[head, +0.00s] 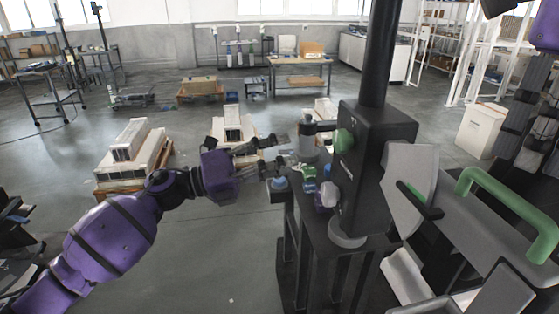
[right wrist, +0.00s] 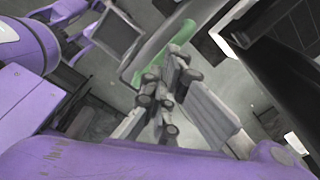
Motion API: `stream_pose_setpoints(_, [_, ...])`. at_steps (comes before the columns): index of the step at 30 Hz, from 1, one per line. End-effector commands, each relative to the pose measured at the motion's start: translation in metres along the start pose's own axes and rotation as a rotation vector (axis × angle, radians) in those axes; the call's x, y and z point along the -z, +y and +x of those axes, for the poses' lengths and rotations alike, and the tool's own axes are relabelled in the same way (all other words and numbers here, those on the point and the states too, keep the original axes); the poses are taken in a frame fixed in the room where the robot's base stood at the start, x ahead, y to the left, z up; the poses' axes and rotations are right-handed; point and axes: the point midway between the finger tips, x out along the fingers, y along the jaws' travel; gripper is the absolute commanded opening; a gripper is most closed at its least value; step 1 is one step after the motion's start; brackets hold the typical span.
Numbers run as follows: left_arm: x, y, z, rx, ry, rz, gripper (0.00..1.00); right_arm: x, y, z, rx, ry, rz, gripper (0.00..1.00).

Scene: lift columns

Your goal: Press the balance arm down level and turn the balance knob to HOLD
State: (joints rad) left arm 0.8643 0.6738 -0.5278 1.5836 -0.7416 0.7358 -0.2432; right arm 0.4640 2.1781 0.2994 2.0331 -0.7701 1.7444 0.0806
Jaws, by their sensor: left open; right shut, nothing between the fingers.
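A grey arm with a green bar handle (head: 505,205), likely the balance arm, extends to the lower right from the black column housing (head: 378,150) and looks tilted. A round green knob (head: 344,141) is on the housing's left face; I cannot read any HOLD mark or tell which knob is the balance knob. My left gripper (head: 283,153) is open and empty, left of a grey cylinder (head: 307,135) on the stand. My right gripper (head: 537,150) is shut and empty at the right edge, above the handle. In the right wrist view its fingers (right wrist: 168,85) are near a green bar (right wrist: 160,45).
Small blue, green and white parts (head: 328,194) sit on the stand beside the column. White models on pallets (head: 132,160) stand behind to the left. A white cabinet (head: 481,130) and shelves are at the back right. The floor at front left is open.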

Motion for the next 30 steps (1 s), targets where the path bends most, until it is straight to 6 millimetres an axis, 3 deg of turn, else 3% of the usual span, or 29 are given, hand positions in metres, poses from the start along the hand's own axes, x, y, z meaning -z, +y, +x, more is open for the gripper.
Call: stream_pose_setpoints(30, [0.004, 0.009, -0.001, -0.002, -0.001, -0.012, 0.54, 0.0, 0.0, -0.044, 0.001, -0.001, -0.001, 0.0])
